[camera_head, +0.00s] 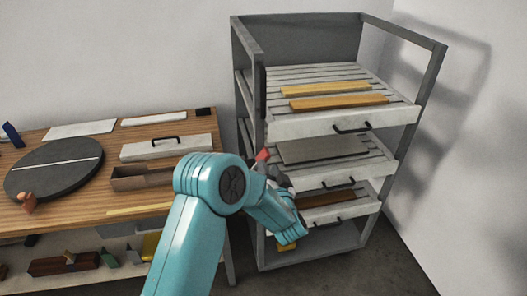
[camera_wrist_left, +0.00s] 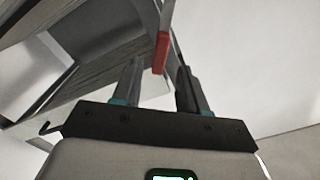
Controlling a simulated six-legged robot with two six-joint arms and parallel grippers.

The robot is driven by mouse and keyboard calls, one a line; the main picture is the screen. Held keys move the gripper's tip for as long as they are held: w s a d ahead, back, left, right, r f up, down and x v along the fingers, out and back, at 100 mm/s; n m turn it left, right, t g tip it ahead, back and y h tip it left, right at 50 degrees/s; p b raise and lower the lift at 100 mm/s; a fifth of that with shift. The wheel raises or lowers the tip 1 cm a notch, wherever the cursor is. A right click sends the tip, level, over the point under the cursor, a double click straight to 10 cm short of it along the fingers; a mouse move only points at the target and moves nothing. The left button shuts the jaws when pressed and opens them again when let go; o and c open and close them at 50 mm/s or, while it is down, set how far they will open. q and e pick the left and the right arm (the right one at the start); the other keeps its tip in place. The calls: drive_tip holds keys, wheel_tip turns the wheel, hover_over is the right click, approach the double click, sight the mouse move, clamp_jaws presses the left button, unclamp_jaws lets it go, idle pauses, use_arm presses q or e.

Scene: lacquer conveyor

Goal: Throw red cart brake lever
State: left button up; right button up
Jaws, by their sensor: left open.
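The red brake lever (camera_head: 262,156) shows at the left side of the grey cart (camera_head: 258,95), just above my left gripper (camera_head: 270,168). In the left wrist view the red lever end (camera_wrist_left: 161,52) hangs down from a grey bar, between the tips of my left gripper (camera_wrist_left: 160,66). The gripper is open, with a finger on either side of the lever. I cannot tell whether a finger touches it. My left arm hides part of the cart's lower left side in the head view. My right gripper is not in view.
The cart holds slatted drawers (camera_head: 340,123) with yellow and brown boards (camera_head: 337,102). A wooden bench (camera_head: 75,215) stands on the left with a dark turntable (camera_head: 55,168), a lidded box and a tray. Bare floor (camera_head: 395,262) lies right of the cart.

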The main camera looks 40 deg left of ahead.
sight(263, 155)
use_arm(q)
drive_tip(key=p+x, duration=0.1)
drive_tip(key=x, duration=0.6)
drive_tip(key=shift+w+a, duration=0.15)
drive_tip(key=shift+w, duration=0.05)
clamp_jaws()
